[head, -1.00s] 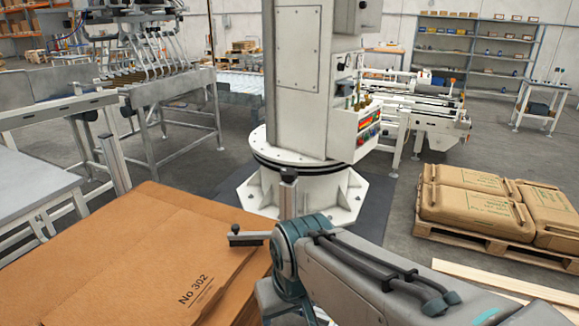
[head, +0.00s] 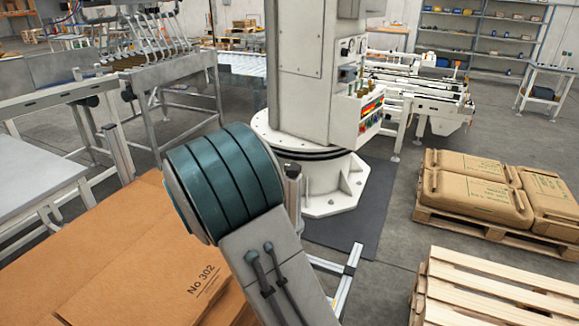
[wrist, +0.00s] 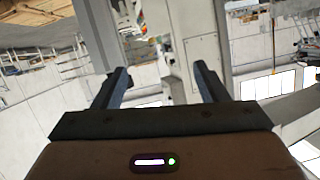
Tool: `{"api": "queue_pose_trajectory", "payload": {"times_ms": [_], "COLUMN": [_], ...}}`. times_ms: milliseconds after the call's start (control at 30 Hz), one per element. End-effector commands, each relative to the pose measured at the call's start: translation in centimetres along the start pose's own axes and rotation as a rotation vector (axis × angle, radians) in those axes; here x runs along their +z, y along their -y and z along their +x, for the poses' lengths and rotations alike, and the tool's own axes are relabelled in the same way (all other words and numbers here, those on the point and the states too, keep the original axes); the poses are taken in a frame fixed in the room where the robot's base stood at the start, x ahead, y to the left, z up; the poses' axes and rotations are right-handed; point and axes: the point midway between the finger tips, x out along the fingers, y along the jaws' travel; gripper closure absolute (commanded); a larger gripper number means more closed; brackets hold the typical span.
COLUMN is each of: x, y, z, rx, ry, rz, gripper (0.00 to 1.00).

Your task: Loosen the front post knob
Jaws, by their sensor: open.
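In the head view, the dark top of a short post (head: 293,172) shows just behind my arm, in front of the palletizer column (head: 297,45). My arm hides the lower part of this post, and no knob is clearly visible on it. Another grey post (head: 118,152) stands to the left by the conveyor frame. My gripper is hidden in the head view. In the wrist view my gripper (wrist: 162,82) is open, with its two dark fingers wide apart and nothing between them. Beyond them are a grey upright (wrist: 98,35) and white machine parts, at a distance I cannot tell.
A stack of brown cardboard sheets (head: 110,240) lies at lower left. A wooden pallet (head: 490,290) is at lower right, and a pallet of brown sacks (head: 470,190) stands behind it. A silver metal frame (head: 347,275) lies right of my arm. Grey floor is free between.

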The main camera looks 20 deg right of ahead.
Motion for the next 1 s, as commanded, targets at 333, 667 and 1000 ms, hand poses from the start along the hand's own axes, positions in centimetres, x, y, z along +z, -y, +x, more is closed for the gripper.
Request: {"api": "queue_pose_trajectory", "payload": {"times_ms": [333, 667, 1000], "x": [-0.1, -1.3, -3.8], "y": [-1.9, -3.5, -6.1], "z": [-2.7, -0.8, 5.3], "rx": [0.376, 0.421, 0.418], "ry": [-0.326, -0.358, -0.356], "rz": [-0.079, -0.088, -0.088], "gripper": [0.34, 0.34, 0.34]}}
